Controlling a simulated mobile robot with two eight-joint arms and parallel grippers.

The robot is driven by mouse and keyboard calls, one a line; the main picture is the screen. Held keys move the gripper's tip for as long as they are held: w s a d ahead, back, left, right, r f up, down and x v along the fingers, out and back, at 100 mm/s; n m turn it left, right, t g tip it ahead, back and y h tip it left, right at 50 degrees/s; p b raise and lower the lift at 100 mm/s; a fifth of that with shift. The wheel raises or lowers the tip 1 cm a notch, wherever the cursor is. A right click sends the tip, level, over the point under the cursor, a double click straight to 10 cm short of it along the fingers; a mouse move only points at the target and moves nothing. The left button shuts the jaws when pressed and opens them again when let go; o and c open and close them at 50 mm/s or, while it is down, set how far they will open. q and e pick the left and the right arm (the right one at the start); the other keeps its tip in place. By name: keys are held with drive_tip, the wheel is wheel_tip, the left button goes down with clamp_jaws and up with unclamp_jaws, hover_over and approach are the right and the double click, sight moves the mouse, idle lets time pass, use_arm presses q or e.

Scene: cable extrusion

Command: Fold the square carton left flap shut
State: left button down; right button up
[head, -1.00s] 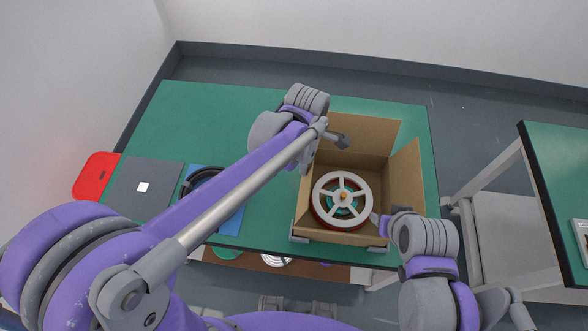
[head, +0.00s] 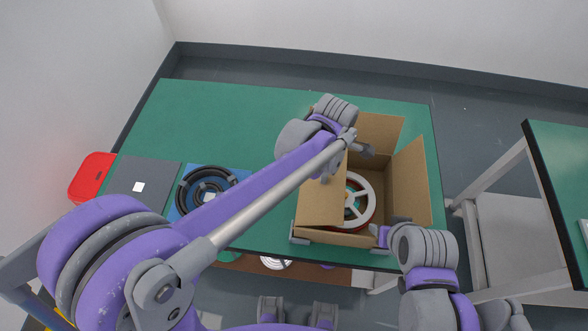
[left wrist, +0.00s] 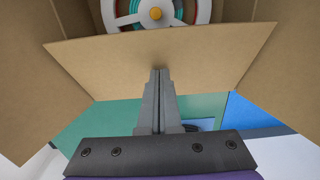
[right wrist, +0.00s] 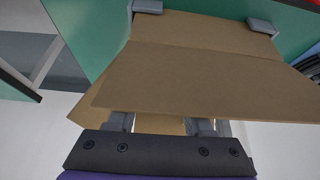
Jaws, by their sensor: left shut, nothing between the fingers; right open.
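The square carton (head: 408,185) stands open on the green table with a white-rimmed reel (head: 362,195) inside. Its left flap (head: 322,202) leans inward and hides the reel's left part. My left gripper (head: 362,150) is shut and empty, over the carton's far left part. In the left wrist view its closed fingers (left wrist: 160,78) are against the flap (left wrist: 150,62), with the reel (left wrist: 156,12) beyond. My right gripper (head: 380,232) is open at the carton's front right corner. In the right wrist view its spread fingers (right wrist: 162,125) are partly hidden behind a cardboard flap (right wrist: 190,75).
Grey corner blocks (head: 300,240) sit at the carton's base. A black coil (head: 208,190) lies on a blue sheet left of the carton, beside a grey panel (head: 150,190) and a red item (head: 92,178). The table's far left (head: 220,120) is clear.

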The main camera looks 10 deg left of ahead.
use_arm(q)
drive_tip(key=shift+s+d+f, duration=0.15)
drive_tip(key=shift+d+f, duration=0.1)
drive_tip(key=shift+f, duration=0.2)
use_arm(e)
drive_tip(key=shift+s+f, duration=0.2)
drive_tip(key=shift+f, duration=0.25)
use_arm(q)
drive_tip(key=shift+d+f+b, duration=0.2)
drive_tip(key=shift+f+b, duration=0.3)
drive_tip(key=shift+f, duration=0.05)
use_arm(e)
drive_tip(key=shift+f, duration=0.45)
use_arm(q)
drive_tip(key=shift+f+b, duration=0.5)
drive_tip(key=shift+f, duration=0.25)
use_arm(e)
drive_tip(key=shift+s+f, duration=0.25)
drive_tip(key=shift+f, duration=0.3)
drive_tip(key=shift+s, duration=0.15)
use_arm(q)
drive_tip(key=shift+r, duration=0.1)
drive_tip(key=r+p, duration=0.5)
drive_tip(key=r, duration=0.5)
drive_tip(key=shift+w, duration=0.2)
use_arm(e)
wheel_tip(320, 180, up, 7)
drive_tip(key=w, duration=0.3)
